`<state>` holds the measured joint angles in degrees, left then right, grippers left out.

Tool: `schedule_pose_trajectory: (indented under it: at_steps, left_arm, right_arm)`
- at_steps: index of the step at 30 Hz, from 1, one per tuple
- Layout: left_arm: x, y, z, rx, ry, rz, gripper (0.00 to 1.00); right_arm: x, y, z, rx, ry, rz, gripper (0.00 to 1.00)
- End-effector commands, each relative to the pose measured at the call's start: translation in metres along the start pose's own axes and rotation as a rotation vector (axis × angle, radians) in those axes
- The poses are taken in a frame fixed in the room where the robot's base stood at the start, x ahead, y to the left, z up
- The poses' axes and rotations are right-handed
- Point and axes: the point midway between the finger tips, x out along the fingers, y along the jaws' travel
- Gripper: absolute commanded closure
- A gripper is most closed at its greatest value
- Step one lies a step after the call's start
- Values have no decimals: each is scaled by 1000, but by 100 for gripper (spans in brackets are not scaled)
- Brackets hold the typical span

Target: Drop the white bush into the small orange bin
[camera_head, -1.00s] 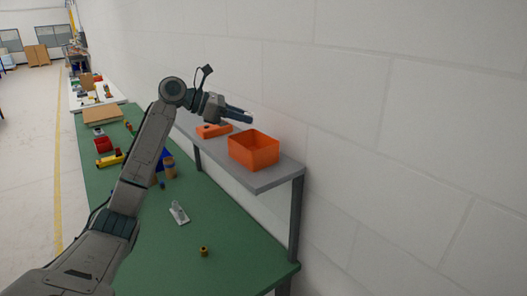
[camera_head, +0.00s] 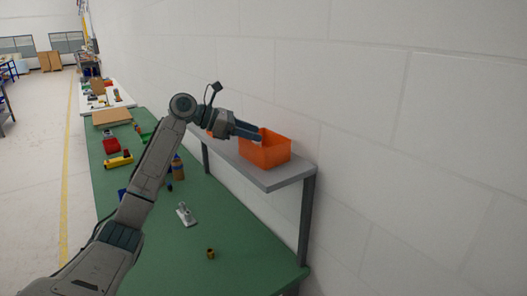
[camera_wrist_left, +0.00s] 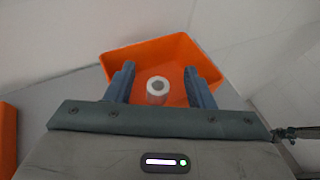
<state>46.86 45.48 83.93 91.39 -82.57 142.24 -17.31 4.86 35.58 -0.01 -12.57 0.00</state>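The small orange bin (camera_head: 268,155) stands on the grey shelf against the wall. It also shows in the left wrist view (camera_wrist_left: 180,52). My left gripper (camera_head: 260,135) has its fingertips at the bin's rim and opening. In the left wrist view its two fingers (camera_wrist_left: 160,84) are apart, with gaps on both sides of the white bush (camera_wrist_left: 157,88). The bush is a short white ring with a grey hole, seen against the bin's inside. I cannot tell whether it rests on the bin floor or is still falling. My right gripper is not in view.
Another orange container (camera_wrist_left: 7,140) stands to the left on the shelf (camera_head: 280,178). Below, the green bench (camera_head: 235,235) holds a metal bracket (camera_head: 186,214), a small brass-coloured part (camera_head: 211,253) and other items. A white wall is close behind the shelf.

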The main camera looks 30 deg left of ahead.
Motion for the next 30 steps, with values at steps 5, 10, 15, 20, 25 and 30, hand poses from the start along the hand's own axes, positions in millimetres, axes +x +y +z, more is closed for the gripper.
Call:
schedule_pose_trajectory:
  at_steps: [5,10,15,20,25,30]
  left_arm:
    - [0,0,0,0,0,0,52]
    - [-7,0,-2,1,1,2,52]
    - [-35,1,-4,2,1,5,52]
    - [-68,1,-4,1,1,5,52]
    - [-95,0,-2,1,1,3,52]
    - [-106,0,0,0,1,1,52]
  right_arm:
    - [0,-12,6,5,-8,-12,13]
    - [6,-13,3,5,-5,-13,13]
    - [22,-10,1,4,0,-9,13]
    - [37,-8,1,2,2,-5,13]
    - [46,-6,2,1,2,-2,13]
    - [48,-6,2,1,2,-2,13]
